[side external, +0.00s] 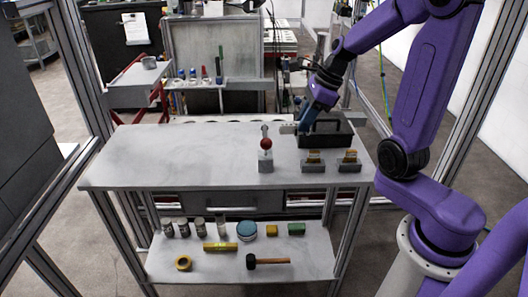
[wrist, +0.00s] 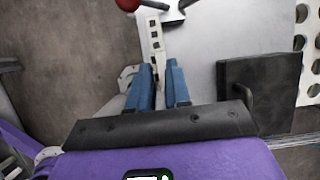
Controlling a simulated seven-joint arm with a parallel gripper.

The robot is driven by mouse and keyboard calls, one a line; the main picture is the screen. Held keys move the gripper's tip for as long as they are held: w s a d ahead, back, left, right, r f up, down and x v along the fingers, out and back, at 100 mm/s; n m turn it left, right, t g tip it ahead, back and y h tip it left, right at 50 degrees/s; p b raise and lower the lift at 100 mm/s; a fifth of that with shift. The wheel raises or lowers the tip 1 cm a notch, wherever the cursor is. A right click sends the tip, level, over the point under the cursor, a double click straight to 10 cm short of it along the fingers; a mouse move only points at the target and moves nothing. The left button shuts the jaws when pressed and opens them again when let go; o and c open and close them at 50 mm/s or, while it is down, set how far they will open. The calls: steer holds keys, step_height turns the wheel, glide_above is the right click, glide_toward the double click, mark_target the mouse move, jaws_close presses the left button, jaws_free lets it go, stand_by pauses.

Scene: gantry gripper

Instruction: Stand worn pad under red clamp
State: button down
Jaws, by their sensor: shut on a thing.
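The red clamp shows as a red ball (side external: 265,144) on a short post over a grey block (side external: 265,164), on the worktable. A red ball (wrist: 127,4) also shows at the top edge of the wrist view. My gripper (side external: 303,128) is to the right of the clamp, beside the black box. In the wrist view its blue fingers (wrist: 158,82) are shut on a pale slotted strip (wrist: 154,38), which points away from me. I cannot tell whether this strip is the worn pad. In the side view a pale piece (side external: 288,128) juts left from the fingertips.
A black open box (side external: 326,139) stands at the table's back right; a dark block (wrist: 262,88) shows right of my fingers. Two grey holders with tan tops (side external: 313,160) (side external: 349,160) stand in front. The left of the worktable (side external: 170,155) is clear. Cans and tools lie on the lower shelf (side external: 215,265).

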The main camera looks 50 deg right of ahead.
steer(key=shift+s+d+f, duration=0.1)
steer(key=shift+s, duration=0.15)
steer(key=shift+w+f, duration=0.15)
steer(key=shift+w, duration=0.05)
steer(key=w+f, duration=0.3)
steer(key=w, duration=0.1)
steer(key=w+d+f, duration=0.1)
steer(key=w+f, duration=0.2)
steer(key=w, duration=0.1)
steer(key=w+d+f, duration=0.1)
steer(key=w+f, duration=0.2)
steer(key=w, duration=0.1)
steer(key=shift+w, duration=0.4)
steer(key=shift+w+f, duration=0.2)
steer(key=shift+f, duration=1.65)
steer(key=shift+f, duration=0.15)
steer(key=c, duration=1.1)
jaws_free()
